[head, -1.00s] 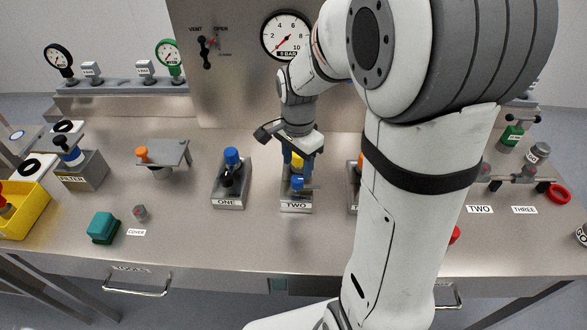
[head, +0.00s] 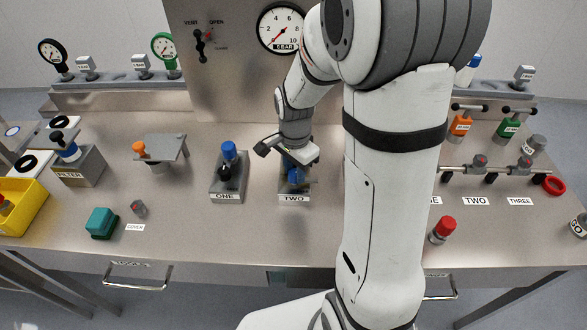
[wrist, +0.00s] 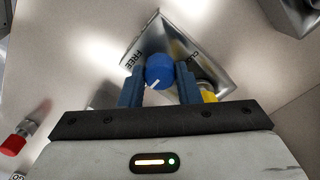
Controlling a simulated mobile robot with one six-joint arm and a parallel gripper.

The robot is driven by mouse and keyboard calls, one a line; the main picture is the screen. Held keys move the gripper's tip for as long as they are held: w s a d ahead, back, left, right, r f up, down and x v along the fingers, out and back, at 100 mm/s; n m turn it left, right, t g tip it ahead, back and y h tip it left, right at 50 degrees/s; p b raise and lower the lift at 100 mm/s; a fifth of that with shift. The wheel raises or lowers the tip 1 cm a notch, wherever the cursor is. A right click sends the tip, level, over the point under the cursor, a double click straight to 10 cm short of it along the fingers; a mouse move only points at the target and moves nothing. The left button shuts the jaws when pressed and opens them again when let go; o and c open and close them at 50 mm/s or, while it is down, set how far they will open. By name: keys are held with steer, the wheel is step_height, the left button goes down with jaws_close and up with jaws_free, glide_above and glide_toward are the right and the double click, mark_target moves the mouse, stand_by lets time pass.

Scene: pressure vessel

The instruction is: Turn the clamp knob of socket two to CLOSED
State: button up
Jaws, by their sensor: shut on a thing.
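My gripper (wrist: 158,88) is shut on the blue clamp knob (wrist: 159,68) of socket two, one finger on each side of it in the wrist view. A white mark shows on the near side of the knob. On the metal block (wrist: 158,28), FREE is printed left of the knob and a partly hidden label, apparently CLOSED, is at its right. A yellow part (wrist: 209,96) shows beside the right finger. In the head view, the gripper (head: 297,176) is over socket two, above its TWO label (head: 294,198), and covers much of the knob and the yellow part.
Socket one (head: 228,188), with a blue-topped part, stands close to the left. A grey plate stand (head: 165,147) with an orange knob is farther left. My own arm hides the bench right of socket two. A red-capped part (head: 443,229) stands farther right.

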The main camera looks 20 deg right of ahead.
steer(key=c, duration=0.4)
steer(key=shift+n, duration=0.4)
steer(key=n+b, duration=0.1)
steer(key=n, duration=0.1)
steer(key=shift+w+n, duration=0.1)
steer(key=shift+n, duration=0.3)
steer(key=n+b, duration=0.1)
steer(key=n, duration=0.3)
steer(key=shift+n+b, duration=0.3)
steer(key=shift+b, duration=0.1)
steer(key=n+b, duration=0.1)
steer(key=n, duration=0.4)
steer(key=n+b, duration=0.1)
steer(key=n, duration=0.3)
steer(key=shift+r+n, duration=0.1)
steer(key=shift+n, duration=0.4)
